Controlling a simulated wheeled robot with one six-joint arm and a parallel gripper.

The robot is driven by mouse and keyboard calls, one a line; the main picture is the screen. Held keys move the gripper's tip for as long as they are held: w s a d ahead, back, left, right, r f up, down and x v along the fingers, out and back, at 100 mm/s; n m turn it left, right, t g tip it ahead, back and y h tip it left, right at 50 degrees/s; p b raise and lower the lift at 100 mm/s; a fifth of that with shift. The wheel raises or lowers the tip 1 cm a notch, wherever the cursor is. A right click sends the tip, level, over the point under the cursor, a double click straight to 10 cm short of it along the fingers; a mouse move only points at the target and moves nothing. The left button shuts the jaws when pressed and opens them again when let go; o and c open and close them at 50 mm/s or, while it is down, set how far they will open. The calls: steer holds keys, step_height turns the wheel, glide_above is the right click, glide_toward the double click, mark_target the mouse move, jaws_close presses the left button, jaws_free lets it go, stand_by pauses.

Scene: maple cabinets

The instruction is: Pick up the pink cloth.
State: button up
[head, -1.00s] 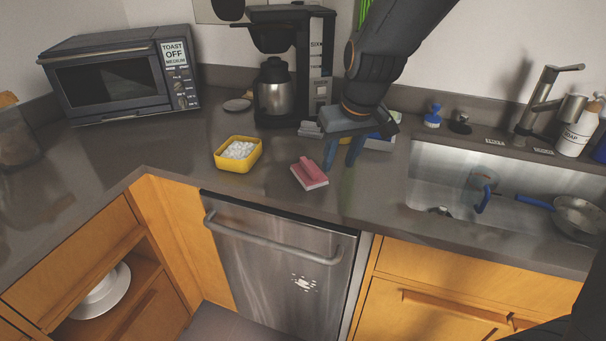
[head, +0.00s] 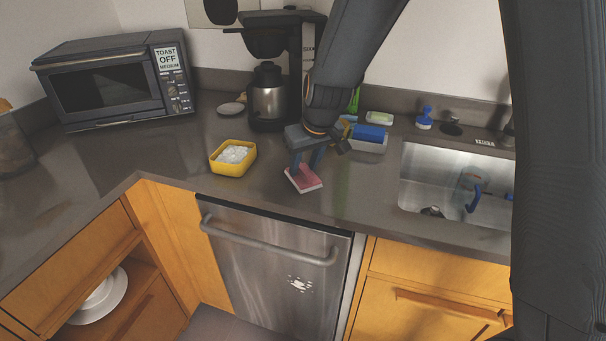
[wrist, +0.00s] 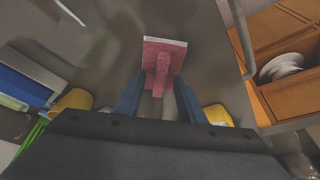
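The pink cloth (head: 303,177) lies on the dark counter above the dishwasher, right of the yellow tub. It looks like a pink block with a raised ridge on a pale base. In the wrist view the pink cloth (wrist: 163,58) is just beyond the fingertips, its ridge pointing back between them. My gripper (head: 306,164) is open, pointing down over the far side of the cloth. The wrist view shows my gripper (wrist: 158,82) with its two blue-grey fingers apart. I cannot tell whether they touch the cloth.
The yellow tub (head: 217,166) with white contents stands close on the left. A coffee maker (head: 268,99) and toaster oven (head: 113,83) stand behind. A blue sponge (head: 370,133) sits back right; the sink (head: 440,180) is at the right. The counter's front edge is near.

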mark_target(304, 169)
jaws_close()
stand_by(0.3)
step_height(304, 169, up, 10)
steer(key=b, duration=0.1)
steer(key=shift+b, duration=0.35)
stand_by(0.5)
